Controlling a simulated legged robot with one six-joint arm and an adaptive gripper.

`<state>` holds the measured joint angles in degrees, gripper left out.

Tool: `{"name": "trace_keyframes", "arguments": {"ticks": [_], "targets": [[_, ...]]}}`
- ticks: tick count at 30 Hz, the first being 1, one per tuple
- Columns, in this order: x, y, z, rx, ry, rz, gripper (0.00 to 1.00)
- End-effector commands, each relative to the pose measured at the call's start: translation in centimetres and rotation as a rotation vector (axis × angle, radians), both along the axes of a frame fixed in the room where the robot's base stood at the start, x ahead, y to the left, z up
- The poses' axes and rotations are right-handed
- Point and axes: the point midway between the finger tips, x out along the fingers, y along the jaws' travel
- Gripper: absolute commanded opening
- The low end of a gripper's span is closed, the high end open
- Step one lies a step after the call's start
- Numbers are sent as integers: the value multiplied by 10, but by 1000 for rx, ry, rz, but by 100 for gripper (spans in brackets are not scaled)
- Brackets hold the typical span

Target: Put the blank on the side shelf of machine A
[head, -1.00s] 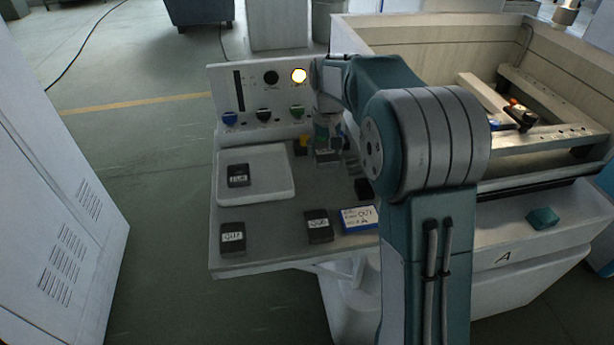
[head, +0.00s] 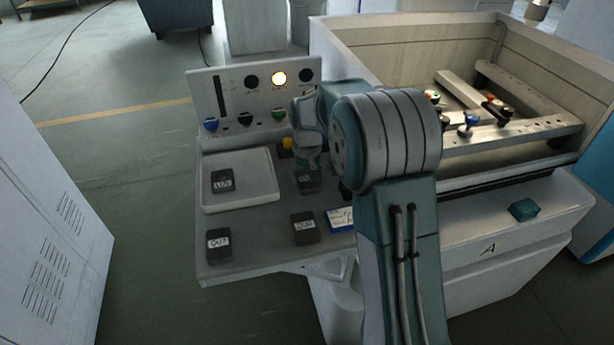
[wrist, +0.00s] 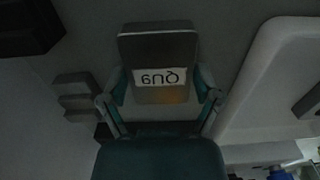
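The blank, a dark grey block with a white label, is between the fingers of my gripper (head: 308,168). It shows in the head view (head: 309,183) low over the side shelf (head: 255,250). In the wrist view the blank (wrist: 163,52) sits squarely between both teal fingers, which appear to press on its sides. The label reads reversed. I cannot tell whether its underside touches the shelf. Machine A (head: 470,250), marked with a black A, stands to the right. My arm hides part of the shelf's right side.
Similar labelled blocks lie on the shelf: one in the white tray (head: 268,192), one at front left (head: 221,245), one at front middle (head: 304,229). A blue-edged card (head: 340,219) lies beside the last. A control panel (head: 248,100) stands behind. A teal block (head: 523,210) rests on the machine's ledge.

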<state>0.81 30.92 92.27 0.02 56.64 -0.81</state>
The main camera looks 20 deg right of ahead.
Motion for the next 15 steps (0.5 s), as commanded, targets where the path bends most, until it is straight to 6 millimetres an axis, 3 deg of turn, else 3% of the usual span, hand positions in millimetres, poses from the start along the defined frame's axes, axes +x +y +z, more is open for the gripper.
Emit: {"name": "trace_keyframes", "arguments": {"ticks": [15], "targets": [[0,0,3,0,-1,0,100]]}}
